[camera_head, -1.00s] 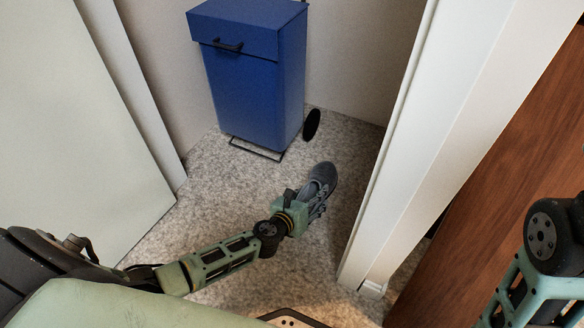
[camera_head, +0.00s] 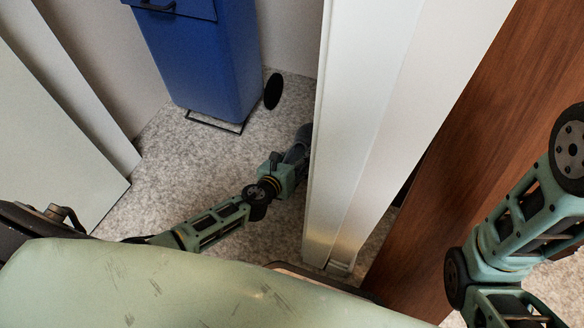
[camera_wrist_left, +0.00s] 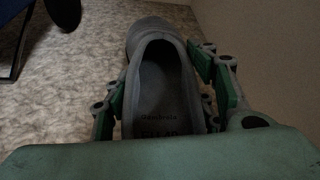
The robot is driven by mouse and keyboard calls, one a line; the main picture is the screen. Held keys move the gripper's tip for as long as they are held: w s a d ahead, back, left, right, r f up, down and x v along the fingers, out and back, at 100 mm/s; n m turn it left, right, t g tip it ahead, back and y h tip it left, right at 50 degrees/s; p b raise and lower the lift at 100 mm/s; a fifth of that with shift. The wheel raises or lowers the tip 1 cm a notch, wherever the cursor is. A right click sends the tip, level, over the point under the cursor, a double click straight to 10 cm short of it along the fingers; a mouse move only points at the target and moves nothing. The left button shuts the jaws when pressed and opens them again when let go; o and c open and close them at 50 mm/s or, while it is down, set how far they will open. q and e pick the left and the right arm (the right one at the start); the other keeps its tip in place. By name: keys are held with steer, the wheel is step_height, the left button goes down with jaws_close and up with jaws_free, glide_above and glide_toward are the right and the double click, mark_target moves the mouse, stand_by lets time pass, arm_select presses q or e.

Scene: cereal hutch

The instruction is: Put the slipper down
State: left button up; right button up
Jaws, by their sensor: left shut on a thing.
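The slipper, a dark grey shoe (camera_head: 299,146), shows in the head view beyond my left gripper (camera_head: 289,170), partly hidden by the white door frame. In the left wrist view the shoe (camera_wrist_left: 162,80) lies between the two green fingers of my left gripper (camera_wrist_left: 168,100), opening towards the camera. My left gripper is shut on it. The shoe is close to the carpet; I cannot tell whether it touches. My right arm shows at the right of the head view, but its gripper is out of the picture.
A blue wheeled bin (camera_head: 205,60) stands behind the shoe. The white door frame (camera_head: 365,130) is close on the right, with a brown wooden panel (camera_head: 445,150) beyond. Speckled carpet (camera_head: 190,165) is clear between the bin and my left arm.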

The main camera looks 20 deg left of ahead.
arm_select(q)
steer(key=shift+f+b, duration=0.95)
steer(key=shift+f, duration=0.4)
step_height(320, 180, down, 3)
steer(key=shift+r+b, duration=0.15)
steer(key=shift+b, duration=1.1)
steer(key=shift+r, duration=0.15)
steer(key=o, duration=1.2)
